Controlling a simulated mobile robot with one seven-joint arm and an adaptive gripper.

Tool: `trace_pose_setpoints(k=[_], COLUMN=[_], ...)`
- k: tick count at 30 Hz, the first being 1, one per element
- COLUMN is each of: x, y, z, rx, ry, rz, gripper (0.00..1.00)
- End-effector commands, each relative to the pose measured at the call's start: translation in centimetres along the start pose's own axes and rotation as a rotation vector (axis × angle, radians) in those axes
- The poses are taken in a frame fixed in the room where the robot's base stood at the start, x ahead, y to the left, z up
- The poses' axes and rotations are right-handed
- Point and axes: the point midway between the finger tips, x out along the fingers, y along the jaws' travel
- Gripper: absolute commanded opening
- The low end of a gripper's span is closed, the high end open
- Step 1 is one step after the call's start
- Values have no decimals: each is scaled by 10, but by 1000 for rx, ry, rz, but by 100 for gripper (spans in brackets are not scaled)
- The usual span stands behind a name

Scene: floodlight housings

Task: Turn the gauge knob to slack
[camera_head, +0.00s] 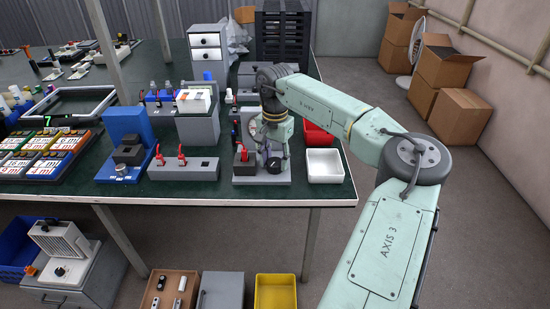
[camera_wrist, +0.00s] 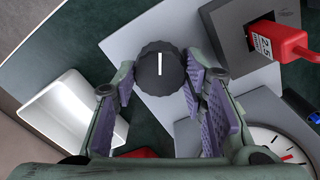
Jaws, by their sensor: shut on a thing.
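The black gauge knob (camera_wrist: 150,72) has a ridged rim and a white pointer line. In the wrist view the line runs nearly straight up and down. My gripper (camera_wrist: 163,78) has its purple-padded fingers on both sides of the knob and is shut on it. In the head view my gripper (camera_head: 278,150) is low over the grey panel (camera_head: 247,180), with the knob (camera_head: 274,165) at its tip. The white gauge dial (camera_wrist: 268,140) with a red mark is partly cut off at the lower right of the wrist view. Any slack marking is unreadable.
A red lever (camera_wrist: 292,45) on a dark block stands close beside the knob; it also shows in the head view (camera_head: 244,153). A white tray (camera_head: 324,166) and a red bin (camera_head: 318,136) sit to the right. A grey box with two red switches (camera_head: 183,169) stands left.

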Motion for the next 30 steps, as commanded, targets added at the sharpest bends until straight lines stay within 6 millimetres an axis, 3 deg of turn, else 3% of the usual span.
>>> trace_pose_setpoints(k=[15,30], x=[0,0], y=[-1,0], z=[1,1], rx=[-411,-541], ry=[-2,-2], rz=[-1,-1], gripper=[11,11])
